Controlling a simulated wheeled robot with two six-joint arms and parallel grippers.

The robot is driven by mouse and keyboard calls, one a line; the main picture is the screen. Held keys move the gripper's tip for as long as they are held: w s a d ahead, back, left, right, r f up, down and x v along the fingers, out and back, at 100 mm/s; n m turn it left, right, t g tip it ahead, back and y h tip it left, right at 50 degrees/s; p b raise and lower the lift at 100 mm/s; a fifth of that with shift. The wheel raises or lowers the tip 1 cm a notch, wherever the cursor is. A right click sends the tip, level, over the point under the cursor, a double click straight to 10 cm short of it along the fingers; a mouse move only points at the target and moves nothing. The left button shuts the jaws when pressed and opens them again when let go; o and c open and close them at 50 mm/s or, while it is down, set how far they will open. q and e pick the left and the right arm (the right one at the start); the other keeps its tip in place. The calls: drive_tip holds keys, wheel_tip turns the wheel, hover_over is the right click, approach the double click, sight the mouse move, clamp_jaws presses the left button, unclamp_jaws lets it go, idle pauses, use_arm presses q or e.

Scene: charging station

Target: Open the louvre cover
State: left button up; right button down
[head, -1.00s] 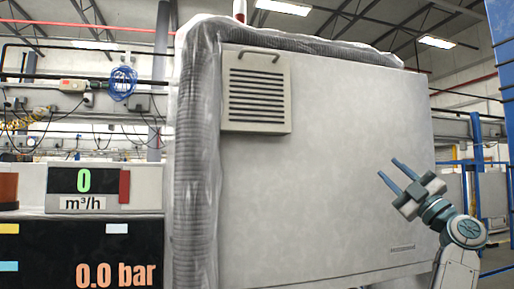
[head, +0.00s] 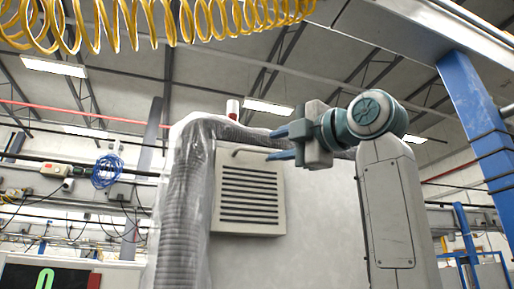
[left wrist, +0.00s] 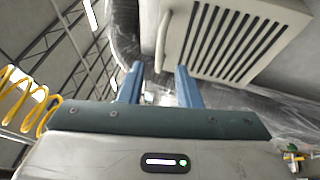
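The louvre cover (head: 250,195) is a pale square panel with dark horizontal slots, lying flat on the front of a large grey cabinet (head: 315,225). A bar handle (head: 240,152) runs along its top edge; the right part is partly hidden by my fingers. My left gripper (head: 277,143) is at the cover's top right, its blue fingers apart and pointing left. In the left wrist view the cover (left wrist: 235,42) and handle (left wrist: 162,42) lie just beyond the open, empty fingertips (left wrist: 159,68); I cannot tell whether they touch. My right gripper is not in view.
A clear-wrapped ribbed hose (head: 185,200) runs up the cabinet's left side and over its top. A yellow coiled hose (head: 160,20) hangs across the top of the head view. A blue post (head: 480,130) stands at the right.

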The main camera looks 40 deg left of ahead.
sight(258, 150)
use_arm(q)
drive_tip(key=p+x, duration=0.1)
drive_tip(key=x, duration=0.6)
drive_tip(key=shift+a+p, duration=0.15)
drive_tip(key=shift+p, duration=0.2)
drive_tip(key=shift+s, duration=0.1)
clamp_jaws()
